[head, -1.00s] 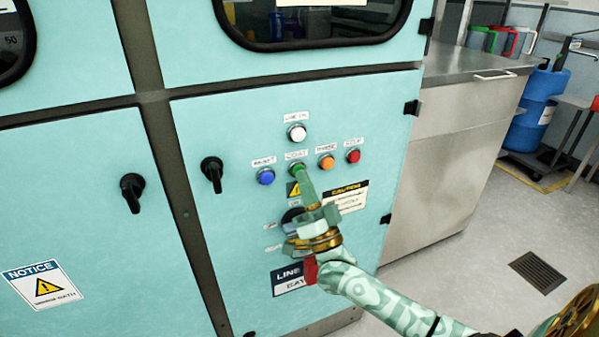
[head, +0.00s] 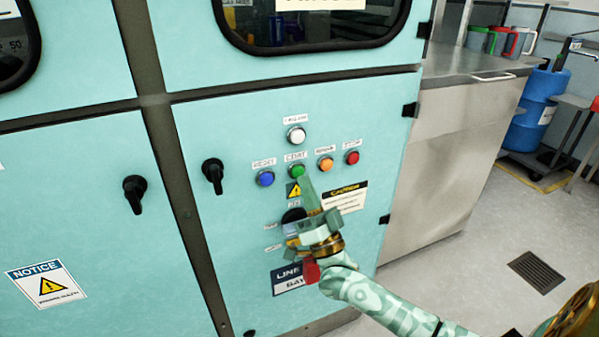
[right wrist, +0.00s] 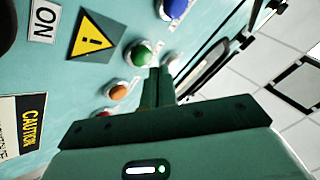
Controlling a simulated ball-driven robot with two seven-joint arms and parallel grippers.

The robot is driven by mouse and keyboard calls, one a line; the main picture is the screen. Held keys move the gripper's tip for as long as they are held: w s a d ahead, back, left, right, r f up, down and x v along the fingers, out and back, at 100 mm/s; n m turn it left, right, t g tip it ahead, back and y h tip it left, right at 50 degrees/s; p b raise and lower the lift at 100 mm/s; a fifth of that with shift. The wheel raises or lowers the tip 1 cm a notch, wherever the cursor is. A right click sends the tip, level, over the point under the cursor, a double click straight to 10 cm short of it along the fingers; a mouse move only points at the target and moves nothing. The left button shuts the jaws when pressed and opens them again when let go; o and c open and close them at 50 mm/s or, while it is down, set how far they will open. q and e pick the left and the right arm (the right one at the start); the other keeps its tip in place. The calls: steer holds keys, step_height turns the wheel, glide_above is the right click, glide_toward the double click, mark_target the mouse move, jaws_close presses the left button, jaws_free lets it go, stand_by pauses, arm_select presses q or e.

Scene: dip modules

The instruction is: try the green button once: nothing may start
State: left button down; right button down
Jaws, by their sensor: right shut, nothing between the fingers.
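The green button (head: 298,170) sits on the teal cabinet door, under a small label, between the blue and orange buttons. It also shows in the right wrist view (right wrist: 139,55). My right gripper (head: 305,182) is shut and empty. Its fingertips are just below and right of the green button in the head view; in the wrist view the fingers (right wrist: 159,75) end close beside it, with a small gap seeming to lie between. My left gripper is not in view.
A blue button (head: 265,178), an orange button (head: 326,164), a red button (head: 352,158) and a white lamp or button (head: 296,135) surround it. A black knob (head: 213,172) is to the left. A rotary switch (head: 293,215) is partly hidden behind my gripper.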

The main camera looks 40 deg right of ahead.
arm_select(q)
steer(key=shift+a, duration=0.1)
